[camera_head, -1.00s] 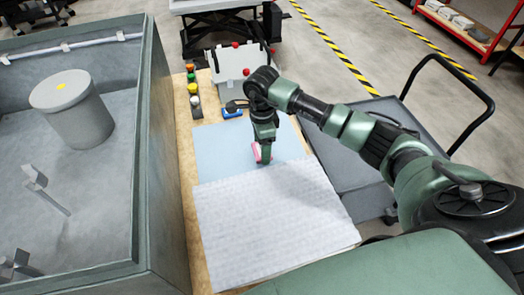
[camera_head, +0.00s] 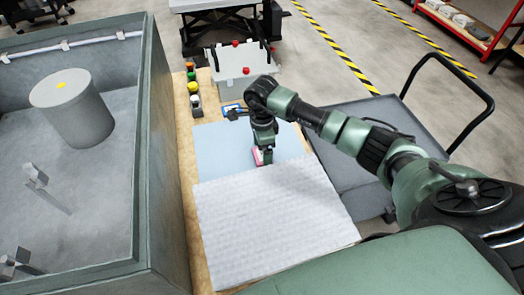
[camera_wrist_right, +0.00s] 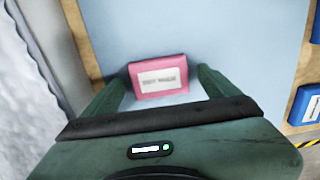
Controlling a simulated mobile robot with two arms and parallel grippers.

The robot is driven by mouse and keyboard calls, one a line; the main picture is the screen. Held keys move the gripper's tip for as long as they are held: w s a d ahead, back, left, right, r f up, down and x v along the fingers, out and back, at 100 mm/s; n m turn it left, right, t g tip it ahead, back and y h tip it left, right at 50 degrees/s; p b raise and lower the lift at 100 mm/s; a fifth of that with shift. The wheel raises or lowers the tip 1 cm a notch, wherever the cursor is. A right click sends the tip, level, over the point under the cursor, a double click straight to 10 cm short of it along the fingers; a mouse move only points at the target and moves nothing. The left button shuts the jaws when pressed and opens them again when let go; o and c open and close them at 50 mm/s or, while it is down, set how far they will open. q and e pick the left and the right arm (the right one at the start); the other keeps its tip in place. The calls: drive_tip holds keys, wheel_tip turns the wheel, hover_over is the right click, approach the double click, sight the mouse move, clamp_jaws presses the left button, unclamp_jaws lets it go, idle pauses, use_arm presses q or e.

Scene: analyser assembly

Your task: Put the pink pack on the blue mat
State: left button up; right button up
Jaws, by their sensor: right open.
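The pink pack (camera_wrist_right: 158,75) with a white label lies on the blue mat (camera_wrist_right: 225,28) in the right wrist view. In the head view the pack (camera_head: 258,157) is partly hidden by my right gripper (camera_head: 266,157), on the mat (camera_head: 217,150) near the white textured sheet. My right gripper (camera_wrist_right: 160,88) is open, with its two fingers on either side of the pack. I cannot tell whether they touch it. My left gripper does not show.
A white textured sheet (camera_head: 265,225) covers the near part of the wooden table. Coloured buttons (camera_head: 193,87), a blue item (camera_head: 231,108) and a white box (camera_head: 240,75) stand at the back. A grey bin (camera_head: 165,215) borders the left, a cart (camera_head: 345,165) the right.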

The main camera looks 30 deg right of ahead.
drive_tip(key=shift+r, duration=0.35)
wheel_tip(320, 180, up, 12)
drive_tip(key=b, duration=0.2)
drive_tip(key=shift+f+b, duration=0.25)
drive_tip(key=shift+b, duration=0.05)
